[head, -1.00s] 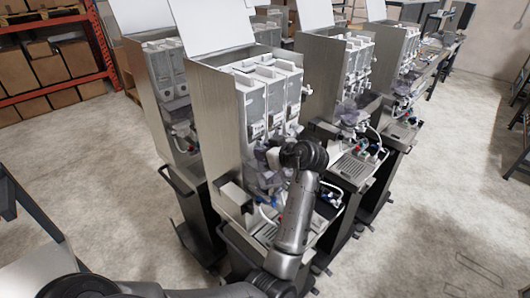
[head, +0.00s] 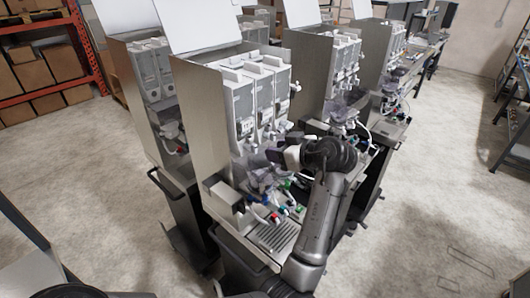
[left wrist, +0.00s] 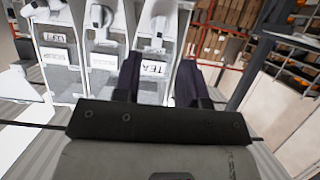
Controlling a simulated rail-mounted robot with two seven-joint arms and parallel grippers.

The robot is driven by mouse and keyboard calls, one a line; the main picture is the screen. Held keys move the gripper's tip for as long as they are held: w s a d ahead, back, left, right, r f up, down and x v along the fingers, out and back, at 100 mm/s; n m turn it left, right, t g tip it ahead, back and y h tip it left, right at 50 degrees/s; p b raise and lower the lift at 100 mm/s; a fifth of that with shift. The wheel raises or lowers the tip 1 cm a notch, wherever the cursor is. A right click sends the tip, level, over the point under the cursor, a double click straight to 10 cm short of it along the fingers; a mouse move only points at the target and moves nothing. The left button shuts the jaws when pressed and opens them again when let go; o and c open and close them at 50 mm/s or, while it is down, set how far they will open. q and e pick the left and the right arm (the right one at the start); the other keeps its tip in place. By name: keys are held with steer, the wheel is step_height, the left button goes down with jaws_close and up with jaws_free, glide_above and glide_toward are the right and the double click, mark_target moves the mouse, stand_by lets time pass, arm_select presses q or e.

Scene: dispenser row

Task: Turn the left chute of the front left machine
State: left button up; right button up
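The front left machine (head: 205,125) is a steel cabinet with a row of white canisters and small white chutes below them. The left canister (head: 242,108) has its chute (head: 250,145) under it, just left of and above my gripper. My left gripper (head: 276,155) is in front of the machine, below the right canisters, with its wrist to the right. In the left wrist view, its two dark fingers (left wrist: 158,82) are apart with nothing held between them. My right gripper is not in view.
Clear bowls, coloured valves and a drip tray (head: 275,236) are below the gripper. A second machine (head: 310,75) stands close behind to the right, with others beyond. A red rack with boxes (head: 45,65) is at the back left. Open floor (head: 430,200) lies at right.

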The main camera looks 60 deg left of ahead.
arm_select(q)
steer(key=v, duration=0.4)
steer(key=shift+d+r, duration=0.1)
steer(key=shift+d, duration=0.1)
stand_by(0.6)
